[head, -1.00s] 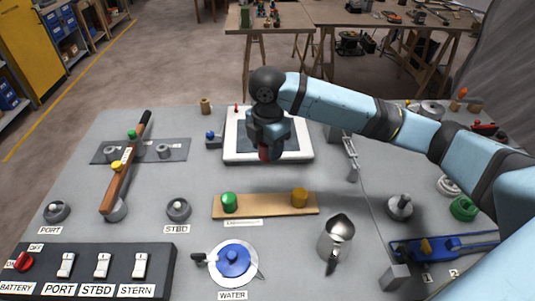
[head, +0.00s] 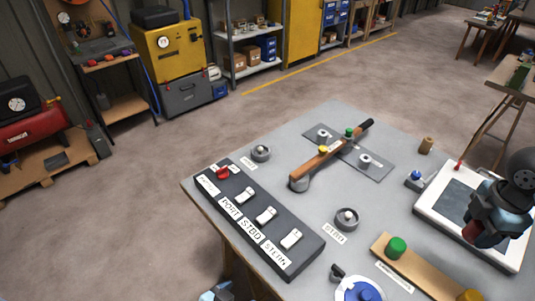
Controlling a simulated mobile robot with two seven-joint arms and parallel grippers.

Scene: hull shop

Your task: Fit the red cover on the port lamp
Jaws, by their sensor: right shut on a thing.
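The red cover (head: 472,232) is between the fingers of my right gripper (head: 477,229), which is shut on it and pointing down over the white-framed panel at the right. The gripper hides part of the cover. The port lamp (head: 261,152) is a round grey base with a small pale bulb, uncovered, beside its label at the back left of the bench. The gripper is far to the right of this lamp.
A black switch panel (head: 284,257) lies along the front left edge. A wooden bar (head: 325,158) crosses a grey plate between lamp and gripper. A starboard lamp (head: 346,218) stands nearer. A wooden strip (head: 429,276) holds green (head: 396,247) and amber (head: 469,296) covers.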

